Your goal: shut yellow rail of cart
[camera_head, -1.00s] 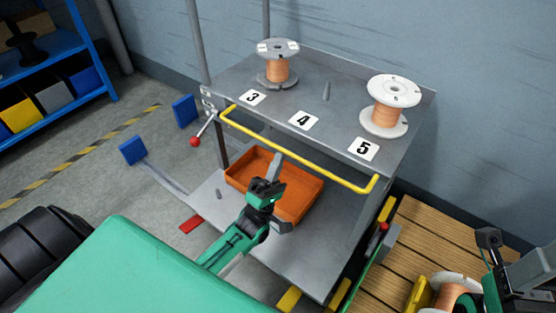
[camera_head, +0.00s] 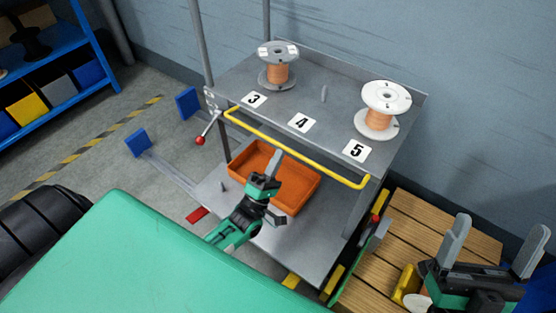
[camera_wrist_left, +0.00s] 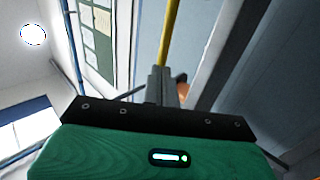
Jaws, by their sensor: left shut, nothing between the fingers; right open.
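The yellow rail (camera_head: 320,162) runs along the front edge of the grey cart (camera_head: 335,118), just below its top shelf. It also shows in the left wrist view (camera_wrist_left: 171,35), running up from behind the fingertips. My left gripper (camera_head: 277,156) is shut and empty, in front of the cart with its fingers pointing up toward the middle of the rail. I cannot tell whether the fingertips touch it. My right gripper (camera_head: 493,243) is open and empty at the lower right, above the wooden pallet.
Two copper spools stand on the top shelf, near label 3 (camera_head: 278,73) and label 5 (camera_head: 378,124). An orange tray (camera_head: 300,192) lies on the lower shelf. A red-knobbed lever (camera_head: 200,140) is at the cart's left. The wooden pallet (camera_head: 400,245) lies right of the cart.

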